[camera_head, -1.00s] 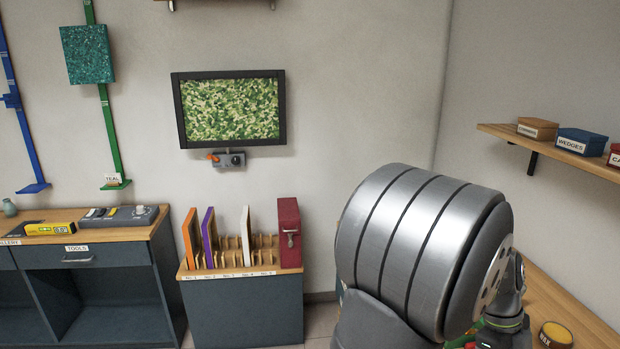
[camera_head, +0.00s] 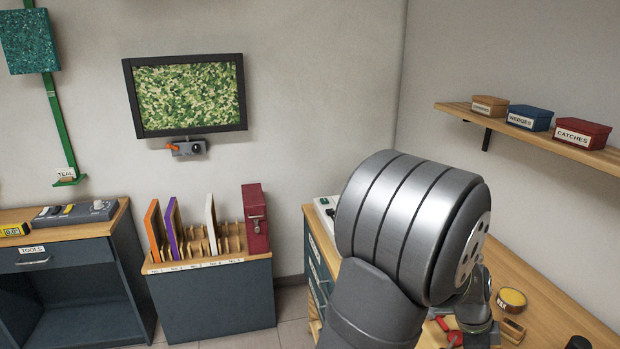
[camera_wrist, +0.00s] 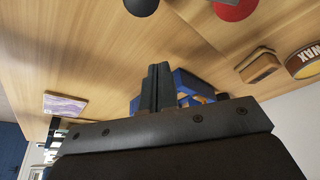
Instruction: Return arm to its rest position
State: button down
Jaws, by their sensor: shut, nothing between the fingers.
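My gripper (camera_wrist: 157,90) shows in the wrist view with its two dark fingers together in the middle, empty. Wooden bench top lies beyond the fingers, and a blue object (camera_wrist: 190,84) is partly hidden behind them. In the head view, my large grey arm joint fills the right centre. It hides my fingers there, along with part of the wooden bench (camera_head: 545,290).
A round wax tin (camera_head: 512,298), a wooden block (camera_head: 513,331) and a red-handled item (camera_head: 447,331) lie on the bench. A rack (camera_head: 205,265) holds upright panels and a red box (camera_head: 256,218). A wall shelf (camera_head: 545,130) carries labelled boxes.

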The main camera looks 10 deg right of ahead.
jog(key=shift+s+d+n+t, duration=0.1)
jog(key=shift+d+n+t, duration=0.2)
jog(key=shift+d+n, duration=0.7)
jog(key=shift+a+h, duration=0.15)
jog(key=shift+h, duration=0.15)
jog(key=shift+a, duration=0.1)
